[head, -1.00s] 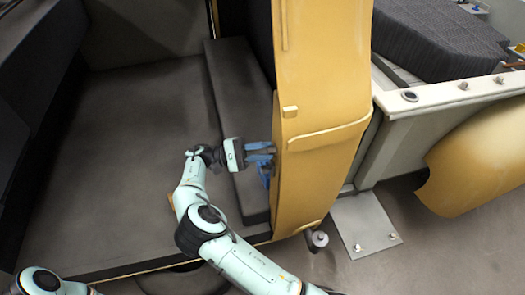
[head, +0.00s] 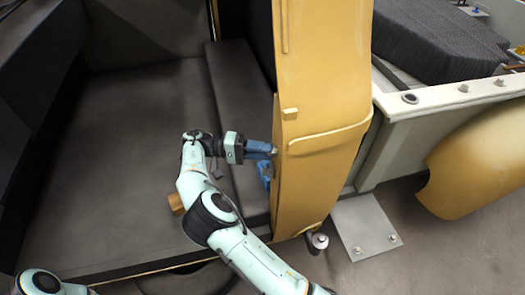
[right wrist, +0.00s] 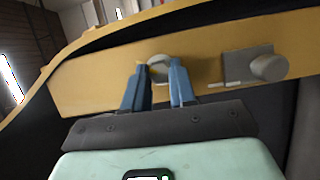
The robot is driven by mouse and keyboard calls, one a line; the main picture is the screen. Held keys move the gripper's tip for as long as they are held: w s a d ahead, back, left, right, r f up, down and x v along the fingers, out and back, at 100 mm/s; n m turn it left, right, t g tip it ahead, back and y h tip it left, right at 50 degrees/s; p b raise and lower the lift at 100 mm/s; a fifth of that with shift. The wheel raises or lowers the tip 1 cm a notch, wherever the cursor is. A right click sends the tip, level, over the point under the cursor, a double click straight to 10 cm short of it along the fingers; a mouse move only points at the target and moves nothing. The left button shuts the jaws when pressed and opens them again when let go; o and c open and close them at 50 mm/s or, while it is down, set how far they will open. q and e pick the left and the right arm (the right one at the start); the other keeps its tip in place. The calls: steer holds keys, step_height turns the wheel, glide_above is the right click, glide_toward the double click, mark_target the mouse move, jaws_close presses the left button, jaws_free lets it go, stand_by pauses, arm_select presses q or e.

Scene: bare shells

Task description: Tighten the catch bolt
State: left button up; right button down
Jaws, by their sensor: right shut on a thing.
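The catch bolt (right wrist: 159,67) shows in the right wrist view as a round grey metal head on the narrow edge of the yellow door panel (right wrist: 85,84). My right gripper (right wrist: 160,72) has its two blue fingers on either side of the bolt head and is shut on it. In the head view the right gripper (head: 270,155) is at the left edge of the yellow door (head: 320,85), and the bolt is hidden there. A grey catch with a round knob (right wrist: 268,67) sits right of the bolt. My left gripper is not in view.
A dark floor and step (head: 240,110) lie left of the door. A metal plate with bolts (head: 365,226) and a grey cylinder (head: 318,241) are at the door's lower right. A pale wall (head: 440,104) and a curved yellow panel (head: 480,160) stand right.

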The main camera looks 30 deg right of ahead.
stand_by(0.3)
steer(key=c, duration=0.9)
jaws_free()
